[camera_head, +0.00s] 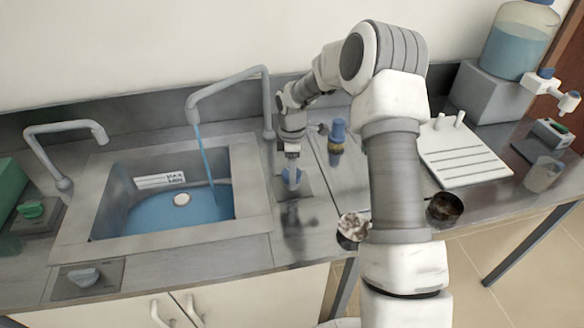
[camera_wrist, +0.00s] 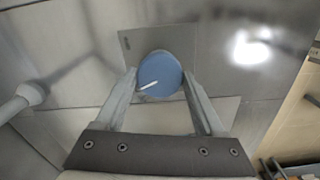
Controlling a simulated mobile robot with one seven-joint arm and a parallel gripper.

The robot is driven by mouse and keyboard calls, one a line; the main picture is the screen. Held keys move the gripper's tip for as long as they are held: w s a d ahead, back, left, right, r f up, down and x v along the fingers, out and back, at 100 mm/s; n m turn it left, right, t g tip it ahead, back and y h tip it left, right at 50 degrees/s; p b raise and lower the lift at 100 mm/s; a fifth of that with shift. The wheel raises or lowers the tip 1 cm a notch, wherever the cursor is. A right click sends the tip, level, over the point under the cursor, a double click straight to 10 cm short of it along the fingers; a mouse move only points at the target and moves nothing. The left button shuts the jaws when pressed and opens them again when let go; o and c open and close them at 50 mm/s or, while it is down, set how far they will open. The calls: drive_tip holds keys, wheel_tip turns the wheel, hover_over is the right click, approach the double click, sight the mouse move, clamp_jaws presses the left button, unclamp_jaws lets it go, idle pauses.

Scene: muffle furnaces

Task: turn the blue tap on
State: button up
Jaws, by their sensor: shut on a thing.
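The blue tap (camera_head: 291,178) is a round knob on a metal plate to the right of the sink. In the wrist view the blue tap (camera_wrist: 161,72) lies between the two fingertips and has a white line on its face. My gripper (camera_head: 291,168) points down and is shut on the knob, with one finger on each side (camera_wrist: 160,80). The tall grey faucet (camera_head: 228,80) at the back right of the sink pours a stream of blue water (camera_head: 204,155) into the basin. The sink (camera_head: 252,190) holds blue water.
A second faucet (camera_head: 65,128) stands at left without a visible stream. A green tap (camera_head: 31,209) and a grey tap (camera_head: 84,276) are on the counter. A blue-topped bottle (camera_head: 338,130), white drying rack (camera_head: 462,150) and dark bowl (camera_head: 444,208) stand to the right.

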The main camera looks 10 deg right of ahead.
drive_tip(key=shift+n, duration=1.2)
drive_tip(key=shift+p, duration=0.3)
drive_tip(key=o, duration=1.4)
drive_tip(key=shift+c, duration=0.2)
wheel_tip(320, 180, up, 18)
drive_tip(key=shift+f, duration=0.25)
